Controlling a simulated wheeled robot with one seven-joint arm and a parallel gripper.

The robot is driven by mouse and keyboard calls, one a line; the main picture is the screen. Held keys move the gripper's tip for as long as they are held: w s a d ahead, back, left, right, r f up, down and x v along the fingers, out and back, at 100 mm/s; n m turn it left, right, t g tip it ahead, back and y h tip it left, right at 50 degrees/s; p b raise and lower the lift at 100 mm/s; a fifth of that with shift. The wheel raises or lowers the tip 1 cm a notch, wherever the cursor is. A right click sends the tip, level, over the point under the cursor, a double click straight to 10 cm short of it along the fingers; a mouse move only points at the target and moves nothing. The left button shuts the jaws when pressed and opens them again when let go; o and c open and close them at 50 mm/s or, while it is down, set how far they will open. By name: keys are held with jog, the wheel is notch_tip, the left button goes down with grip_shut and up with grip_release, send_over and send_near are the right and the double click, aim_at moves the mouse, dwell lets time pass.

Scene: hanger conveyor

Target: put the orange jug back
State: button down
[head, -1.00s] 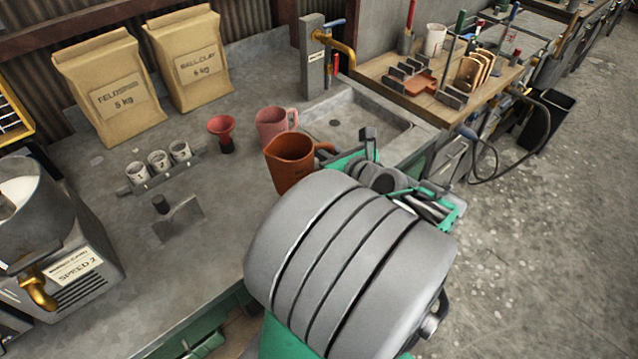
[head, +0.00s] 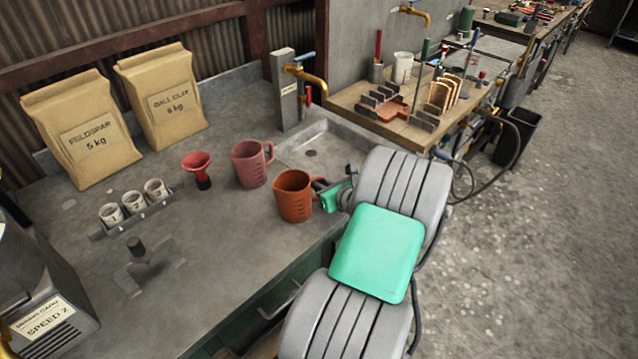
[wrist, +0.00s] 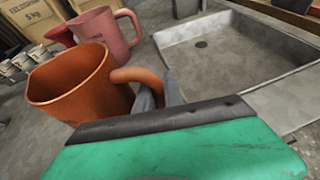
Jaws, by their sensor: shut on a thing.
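The orange jug (head: 295,197) is upright at the front of the counter, left of my arm, with its handle toward me on the right. In the wrist view the orange jug (wrist: 75,85) fills the left side, its open mouth showing. My gripper (head: 322,190) is shut on the jug's handle; in the wrist view the grey fingers (wrist: 155,95) close around the handle. Whether the jug's base touches the counter cannot be told. A pink jug (head: 252,163) stands just behind it, close but apart in the head view.
A sink basin (head: 318,146) with a brass tap (head: 306,75) lies behind right. A red funnel (head: 197,166), a rack of small cups (head: 135,207) and two paper sacks (head: 163,98) stand to the left.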

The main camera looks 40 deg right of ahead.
jog(key=shift+r, duration=0.1)
jog(key=c, duration=1.4)
grip_release()
jog(key=shift+c, duration=0.2)
jog(key=shift+r, duration=0.1)
jog(key=v, duration=1.2)
